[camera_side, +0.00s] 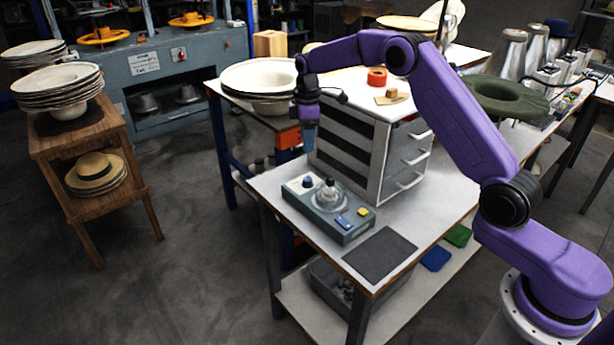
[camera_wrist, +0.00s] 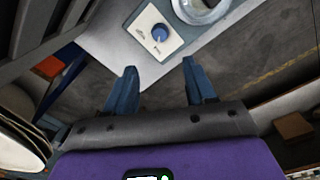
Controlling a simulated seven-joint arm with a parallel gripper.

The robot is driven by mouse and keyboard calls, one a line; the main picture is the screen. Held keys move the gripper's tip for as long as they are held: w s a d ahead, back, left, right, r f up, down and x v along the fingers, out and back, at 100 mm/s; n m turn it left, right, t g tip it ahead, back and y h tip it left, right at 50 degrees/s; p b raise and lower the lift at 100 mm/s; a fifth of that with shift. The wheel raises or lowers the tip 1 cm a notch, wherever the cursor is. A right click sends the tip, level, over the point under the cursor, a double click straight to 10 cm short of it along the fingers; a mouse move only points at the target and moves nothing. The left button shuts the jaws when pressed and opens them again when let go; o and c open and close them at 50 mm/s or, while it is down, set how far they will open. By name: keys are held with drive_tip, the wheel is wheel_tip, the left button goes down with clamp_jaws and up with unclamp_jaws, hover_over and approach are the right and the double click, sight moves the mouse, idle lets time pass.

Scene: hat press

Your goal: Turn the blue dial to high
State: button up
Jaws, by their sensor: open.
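The blue dial (camera_side: 308,182) sits on a light plate at the left end of a grey control box (camera_side: 328,209) on the white table. In the wrist view the dial (camera_wrist: 160,33) is a round blue knob with a white mark, with small unreadable print on its plate. My gripper (camera_side: 309,117) is above the table's far left part, higher than the box. In the wrist view my gripper (camera_wrist: 161,82) has its two blue fingers spread apart with nothing between them. The dial lies beyond the fingertips, not touched.
A clear domed part (camera_side: 330,197) and blue and yellow buttons (camera_side: 343,221) are on the same box. A drawer cabinet (camera_side: 378,145) stands close behind it. A dark mat (camera_side: 380,254) lies in front. Stacked hat bodies (camera_side: 262,76) stand on a table behind my gripper.

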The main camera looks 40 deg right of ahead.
sight(307, 179)
drive_tip(key=f, duration=1.3)
drive_tip(key=shift+w+d+f, duration=0.15)
drive_tip(key=shift+w+f, duration=0.05)
drive_tip(key=shift+f, duration=0.05)
clamp_jaws()
drive_tip(key=shift+m, duration=0.3)
drive_tip(key=m, duration=0.6)
drive_tip(key=shift+w, duration=0.1)
drive_tip(key=m, duration=0.7)
drive_tip(key=shift+m, duration=0.3)
